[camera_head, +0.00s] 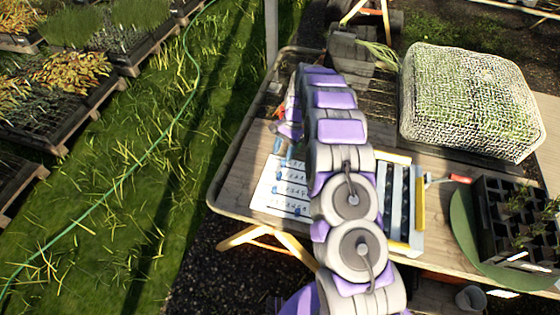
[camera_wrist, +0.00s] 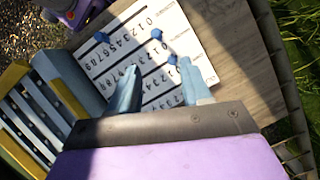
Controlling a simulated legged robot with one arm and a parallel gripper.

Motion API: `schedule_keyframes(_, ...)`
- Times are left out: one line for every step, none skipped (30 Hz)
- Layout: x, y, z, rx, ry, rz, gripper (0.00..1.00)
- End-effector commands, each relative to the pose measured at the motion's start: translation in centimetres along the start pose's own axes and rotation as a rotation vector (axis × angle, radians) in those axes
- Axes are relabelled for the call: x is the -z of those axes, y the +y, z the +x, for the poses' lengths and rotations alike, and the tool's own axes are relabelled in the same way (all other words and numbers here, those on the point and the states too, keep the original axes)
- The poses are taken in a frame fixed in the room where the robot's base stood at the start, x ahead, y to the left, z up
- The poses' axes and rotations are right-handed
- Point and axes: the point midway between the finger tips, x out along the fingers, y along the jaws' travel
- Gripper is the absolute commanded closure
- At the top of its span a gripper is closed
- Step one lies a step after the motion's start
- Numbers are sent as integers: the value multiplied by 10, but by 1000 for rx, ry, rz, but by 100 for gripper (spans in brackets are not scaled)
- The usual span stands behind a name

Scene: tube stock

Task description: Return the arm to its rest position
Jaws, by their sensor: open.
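My arm reaches out over the wooden table (camera_head: 240,185) in the head view, with purple and pale grey links. My gripper (camera_wrist: 160,88) shows in the wrist view as two blue-grey fingers held apart, with nothing between them. It is above a white number board (camera_wrist: 150,50) with printed digit rows and small blue markers. The board also shows in the head view (camera_head: 268,200), left of my arm, which hides part of the table. In the head view the fingers are mostly hidden and hard to make out.
A slotted tray with yellow edges (camera_head: 419,205) lies right of my arm. A mesh-covered block (camera_head: 468,95), a green round mat (camera_head: 463,225) and a black cell tray (camera_head: 490,210) stand farther right. A red-handled tool (camera_head: 460,179) lies between. Grass and a hose are left.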

Motion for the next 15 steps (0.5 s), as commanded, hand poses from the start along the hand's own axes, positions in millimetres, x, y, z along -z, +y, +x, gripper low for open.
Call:
schedule_keyframes(0, 0, -6, 1, 1, 0, 52)
schedule_keyframes(0, 0, -8, 0, 0, 0, 52)
schedule_keyframes(0, 0, -10, 0, 0, 0, 52)
schedule_keyframes(0, 0, -12, 0, 0, 0, 52)
schedule_keyframes(0, 0, -13, -1, -1, 0, 52)
schedule_keyframes(0, 0, -13, -1, -1, 0, 52)
schedule_keyframes(0, 0, -14, -1, -1, 0, 52)
schedule_keyframes(0, 0, -14, -1, -1, 0, 52)
schedule_keyframes(0, 0, -14, -1, -1, 0, 52)
schedule_keyframes(-1, 0, -14, -1, -1, 0, 52)
schedule_keyframes(-1, 0, -14, -1, -1, 0, 52)
schedule_keyframes(-1, 0, -14, -1, -1, 0, 52)
schedule_keyframes(-1, 0, -14, -1, -1, 0, 52)
schedule_keyframes(-1, 0, -14, -1, -1, 0, 52)
schedule_keyframes(-1, 0, -14, -1, -1, 0, 52)
